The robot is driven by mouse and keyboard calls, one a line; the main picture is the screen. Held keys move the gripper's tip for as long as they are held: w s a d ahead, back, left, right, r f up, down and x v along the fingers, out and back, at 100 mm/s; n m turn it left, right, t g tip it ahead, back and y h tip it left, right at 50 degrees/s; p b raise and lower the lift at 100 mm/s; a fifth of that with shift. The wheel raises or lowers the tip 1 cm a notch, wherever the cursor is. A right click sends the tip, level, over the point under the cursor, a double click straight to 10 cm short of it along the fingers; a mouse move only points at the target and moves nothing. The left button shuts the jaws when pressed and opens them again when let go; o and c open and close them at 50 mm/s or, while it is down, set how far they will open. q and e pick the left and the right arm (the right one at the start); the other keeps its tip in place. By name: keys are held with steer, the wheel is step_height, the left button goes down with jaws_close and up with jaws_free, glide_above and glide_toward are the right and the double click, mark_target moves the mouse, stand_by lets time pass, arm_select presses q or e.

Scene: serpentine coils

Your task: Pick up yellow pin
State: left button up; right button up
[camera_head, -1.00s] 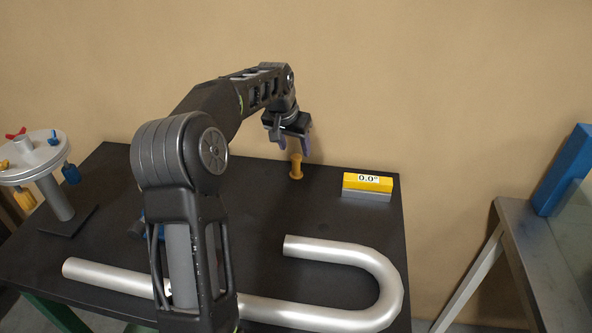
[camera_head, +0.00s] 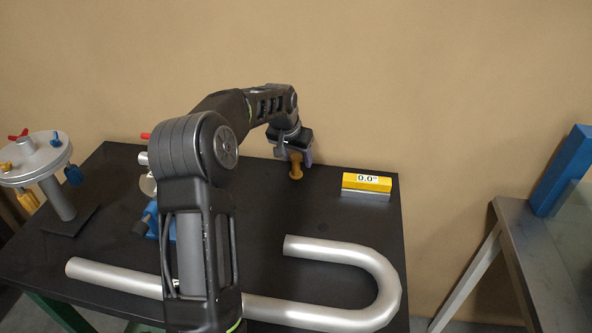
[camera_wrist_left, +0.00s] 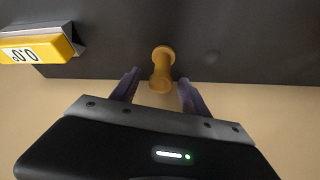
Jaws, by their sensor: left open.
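The yellow pin (camera_head: 296,168) stands upright on the dark table near its back edge. My left gripper (camera_head: 298,163) has come down over it from above. In the left wrist view the pin (camera_wrist_left: 162,72) shows between and slightly beyond the two purple fingertips of my left gripper (camera_wrist_left: 158,82). The fingers are open, with a gap on each side of the pin, and do not appear to touch it. My right gripper is not in view.
A yellow and grey block reading 0.0° (camera_head: 366,185) sits right of the pin. A silver bent tube (camera_head: 340,247) lies in front. A round stand with coloured clamps (camera_head: 36,162) is at the left. A blue device (camera_head: 152,222) is partly behind my arm.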

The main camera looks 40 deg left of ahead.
arm_select(q)
steer(key=shift+c, duration=0.2)
jaws_close()
stand_by(0.3)
